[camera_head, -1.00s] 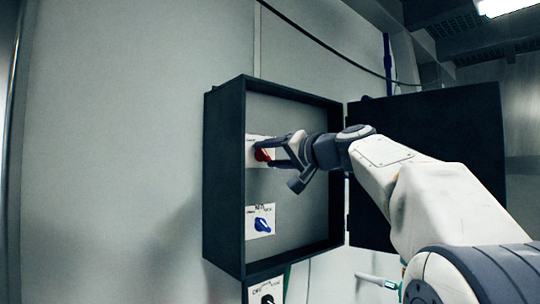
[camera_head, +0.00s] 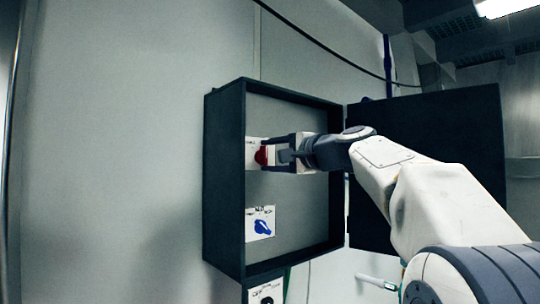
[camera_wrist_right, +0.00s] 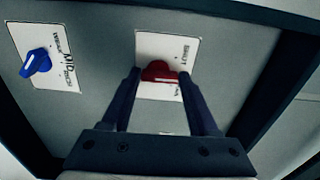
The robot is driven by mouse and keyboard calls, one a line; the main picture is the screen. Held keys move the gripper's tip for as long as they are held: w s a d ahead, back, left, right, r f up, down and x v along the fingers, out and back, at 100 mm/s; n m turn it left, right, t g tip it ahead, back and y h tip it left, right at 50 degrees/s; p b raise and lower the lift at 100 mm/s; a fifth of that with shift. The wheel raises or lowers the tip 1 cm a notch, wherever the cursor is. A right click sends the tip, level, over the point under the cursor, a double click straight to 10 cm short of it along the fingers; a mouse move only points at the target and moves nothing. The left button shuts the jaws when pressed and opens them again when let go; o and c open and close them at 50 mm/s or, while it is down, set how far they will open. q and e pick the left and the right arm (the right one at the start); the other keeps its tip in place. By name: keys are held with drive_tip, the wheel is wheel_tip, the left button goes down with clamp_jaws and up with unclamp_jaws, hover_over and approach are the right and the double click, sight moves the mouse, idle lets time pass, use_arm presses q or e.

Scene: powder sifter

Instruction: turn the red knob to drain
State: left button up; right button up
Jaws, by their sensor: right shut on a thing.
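The red knob (camera_head: 261,155) sits on a white label plate (camera_head: 250,154), the upper one inside the dark open box. My right gripper (camera_head: 273,153) reaches in from the right with its fingers around the knob. In the right wrist view the red knob (camera_wrist_right: 158,71) lies between the two fingertips of my right gripper (camera_wrist_right: 159,76), which is shut on it. A white pointer line shows on the knob, and part of the plate's print is hidden by a finger. My left gripper is not in view.
A blue knob (camera_head: 261,227) on its own plate is below the red one; it also shows in the wrist view (camera_wrist_right: 36,63). The dark box (camera_head: 224,180) has raised walls around the knobs. Its open door (camera_head: 440,125) stands behind my arm. A lower plate (camera_head: 266,292) is under the box.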

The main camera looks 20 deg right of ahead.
drive_tip(key=m+p, duration=0.1)
drive_tip(key=m, duration=0.4)
drive_tip(key=shift+d+m, duration=0.15)
drive_tip(key=shift+m, duration=0.15)
drive_tip(key=shift+m+p, duration=0.7)
drive_tip(key=shift+m, duration=1.1)
drive_tip(key=shift+f, duration=0.1)
drive_tip(key=o, duration=1.4)
